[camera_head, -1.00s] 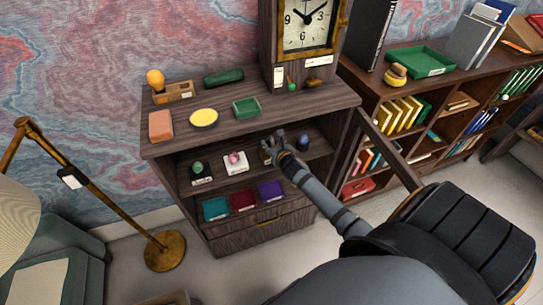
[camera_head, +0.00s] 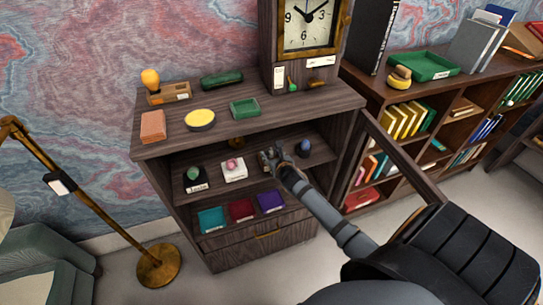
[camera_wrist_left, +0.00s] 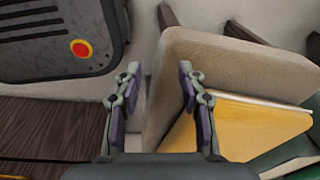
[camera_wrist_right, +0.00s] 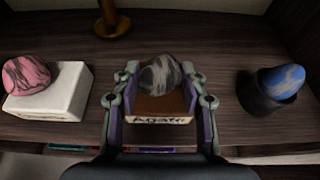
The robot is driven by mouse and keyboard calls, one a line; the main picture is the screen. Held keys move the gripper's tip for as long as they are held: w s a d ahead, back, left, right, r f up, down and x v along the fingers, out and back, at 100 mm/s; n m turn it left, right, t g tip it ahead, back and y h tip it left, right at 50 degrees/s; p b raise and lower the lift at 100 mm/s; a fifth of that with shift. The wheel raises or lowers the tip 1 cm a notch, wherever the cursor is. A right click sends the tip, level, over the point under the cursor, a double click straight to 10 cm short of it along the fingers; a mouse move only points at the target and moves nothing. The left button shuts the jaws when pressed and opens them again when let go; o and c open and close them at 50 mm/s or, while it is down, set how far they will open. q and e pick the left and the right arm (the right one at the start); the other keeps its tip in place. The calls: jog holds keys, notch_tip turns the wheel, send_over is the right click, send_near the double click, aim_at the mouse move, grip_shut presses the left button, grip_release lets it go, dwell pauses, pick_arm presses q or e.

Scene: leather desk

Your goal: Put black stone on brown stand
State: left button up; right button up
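A dark grey, banded stone (camera_wrist_right: 160,72) rests on a brown stand (camera_wrist_right: 160,108) lettered "Agate" in the right wrist view. My right gripper (camera_wrist_right: 160,85) is open, with one finger on each side of the stone and stand; narrow gaps show between them. In the head view my right gripper (camera_head: 269,158) is at the middle shelf of the dark wood cabinet and largely hides the stone and stand. My left gripper (camera_wrist_left: 155,80) is open and empty, away from the cabinet, with a beige padded surface beyond it.
Beside the stand are a pink stone (camera_wrist_right: 27,74) on a white stand (camera_wrist_right: 50,97) and a blue stone (camera_wrist_right: 283,80) in a dark holder (camera_wrist_right: 265,98). A green stone (camera_head: 193,173) sits further left. The cabinet top (camera_head: 285,112) is above my right gripper.

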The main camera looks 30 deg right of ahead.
jog(key=o, duration=0.4)
jog(key=shift+o, duration=0.2)
jog(key=shift+r, duration=0.2)
jog(key=v, duration=1.2)
